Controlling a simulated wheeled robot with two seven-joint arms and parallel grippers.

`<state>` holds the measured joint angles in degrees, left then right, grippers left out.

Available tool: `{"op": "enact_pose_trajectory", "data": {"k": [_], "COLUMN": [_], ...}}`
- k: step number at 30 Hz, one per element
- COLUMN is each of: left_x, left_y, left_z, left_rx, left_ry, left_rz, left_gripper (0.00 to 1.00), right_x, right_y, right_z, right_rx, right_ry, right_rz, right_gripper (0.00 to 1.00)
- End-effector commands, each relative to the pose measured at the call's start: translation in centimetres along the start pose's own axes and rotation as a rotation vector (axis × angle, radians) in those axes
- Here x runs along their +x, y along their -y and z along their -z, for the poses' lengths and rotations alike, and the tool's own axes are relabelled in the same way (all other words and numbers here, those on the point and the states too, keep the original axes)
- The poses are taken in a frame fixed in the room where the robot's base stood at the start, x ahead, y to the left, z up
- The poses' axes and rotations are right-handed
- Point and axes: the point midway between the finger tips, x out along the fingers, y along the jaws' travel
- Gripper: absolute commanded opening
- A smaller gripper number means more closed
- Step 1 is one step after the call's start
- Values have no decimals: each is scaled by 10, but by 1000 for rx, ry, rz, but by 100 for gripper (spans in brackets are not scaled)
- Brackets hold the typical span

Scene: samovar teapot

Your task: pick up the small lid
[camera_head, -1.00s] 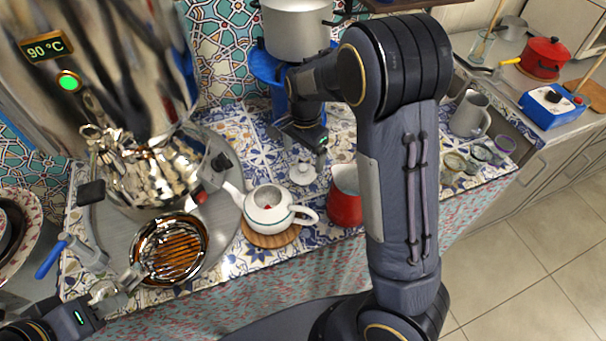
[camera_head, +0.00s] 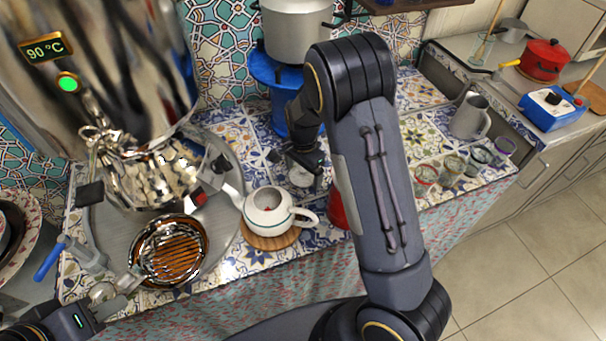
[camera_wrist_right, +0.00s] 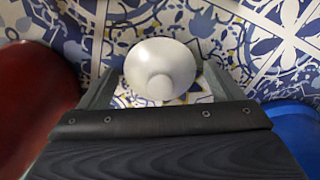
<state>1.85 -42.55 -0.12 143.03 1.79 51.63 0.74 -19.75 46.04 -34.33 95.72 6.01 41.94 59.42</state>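The small white lid (camera_head: 300,176) lies on the patterned tiles, right of the white teapot (camera_head: 268,212). In the right wrist view the lid (camera_wrist_right: 160,68) is seen from above with its round knob. My right gripper (camera_wrist_right: 158,88) is open, with one finger on each side of the lid; the fingers look apart from it. In the head view my right gripper (camera_head: 305,164) is over the lid and partly covers it. My left gripper (camera_head: 112,297) is at the lower left by the handle of a round slatted metal pan (camera_head: 172,250); its grip is unclear.
A red vessel (camera_head: 337,210) stands close right of the lid, partly behind my right arm. A blue stand (camera_head: 275,75) with a pot (camera_head: 295,30) is behind it. The samovar (camera_head: 110,70) fills the left. Several glasses (camera_head: 453,167) stand to the right.

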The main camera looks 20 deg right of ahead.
Motion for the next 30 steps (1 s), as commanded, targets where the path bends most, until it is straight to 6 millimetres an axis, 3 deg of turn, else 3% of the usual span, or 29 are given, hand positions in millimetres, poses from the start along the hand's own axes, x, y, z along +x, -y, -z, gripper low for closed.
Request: {"op": "enact_pose_trajectory", "data": {"k": [1, 9, 15, 19, 30], "left_x": [0, 0, 0, 0, -3], "left_y": [0, 0, 0, 0, -1], "left_z": [0, 0, 0, 0, 1], "left_rx": [0, 0, 0, 0, 0], "left_ry": [0, 0, 0, 0, 0], "left_rz": [0, 0, 0, 0, 0], "left_gripper": [35, 35, 35, 35, 35], "right_x": [0, 0, -1, -12, -83], "right_y": [0, 0, 0, 1, 1], "right_z": [0, 0, 0, 0, 0], "right_rx": [0, 0, -1, -2, -1], "right_ry": [0, 0, 0, -2, -1], "right_rz": [0, 0, 1, 4, 4], "right_gripper": [80, 47, 47, 47, 47]}}
